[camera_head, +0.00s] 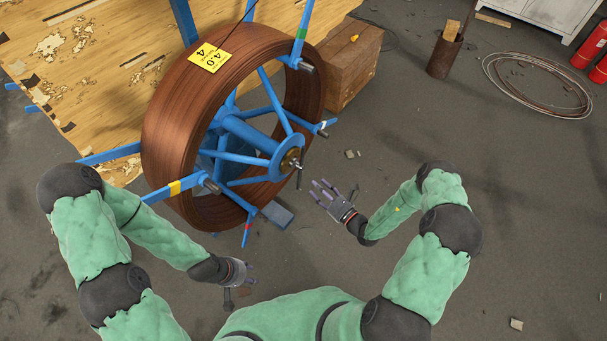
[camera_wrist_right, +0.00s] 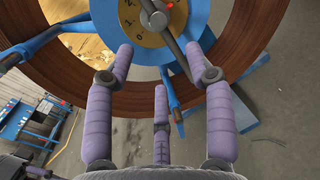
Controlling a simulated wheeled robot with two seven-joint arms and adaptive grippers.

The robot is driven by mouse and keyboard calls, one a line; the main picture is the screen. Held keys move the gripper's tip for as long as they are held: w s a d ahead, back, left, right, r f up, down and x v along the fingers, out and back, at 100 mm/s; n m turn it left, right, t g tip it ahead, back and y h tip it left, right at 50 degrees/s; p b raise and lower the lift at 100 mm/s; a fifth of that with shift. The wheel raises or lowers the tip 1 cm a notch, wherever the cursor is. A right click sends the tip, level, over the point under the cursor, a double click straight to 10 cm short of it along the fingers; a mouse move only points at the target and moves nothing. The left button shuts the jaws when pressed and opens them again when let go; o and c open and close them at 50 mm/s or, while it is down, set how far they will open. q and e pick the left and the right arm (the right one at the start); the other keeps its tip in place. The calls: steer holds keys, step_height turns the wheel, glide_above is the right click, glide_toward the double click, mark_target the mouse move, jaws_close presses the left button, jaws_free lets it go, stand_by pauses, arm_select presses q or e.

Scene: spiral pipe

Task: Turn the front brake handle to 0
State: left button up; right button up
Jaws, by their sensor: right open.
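The front brake handle (camera_head: 299,175) is a thin dark bar on the hub at the front of a blue reel. In the right wrist view the handle (camera_wrist_right: 178,45) crosses a yellow dial (camera_wrist_right: 140,22) with numbers including 0, 1 and 2. A red mark shows near the handle's pivot. My right gripper (camera_head: 328,192) is open, just right of and below the handle, its fingers spread toward the hub. In the wrist view its purple fingers stand below the dial, with no clear contact visible. My left gripper (camera_head: 240,275) is low, away from the reel.
The reel carries a coil of brown pipe (camera_head: 165,140) with a yellow tag (camera_head: 207,57). Blue spokes (camera_head: 303,50) stick out around it. A wooden crate (camera_head: 350,65) stands behind.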

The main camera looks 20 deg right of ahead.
mark_target(300, 171)
steer(key=b+x, duration=0.2)
steer(key=x, duration=0.6)
steer(key=shift+w+a, duration=0.2)
steer(key=shift+w, duration=0.05)
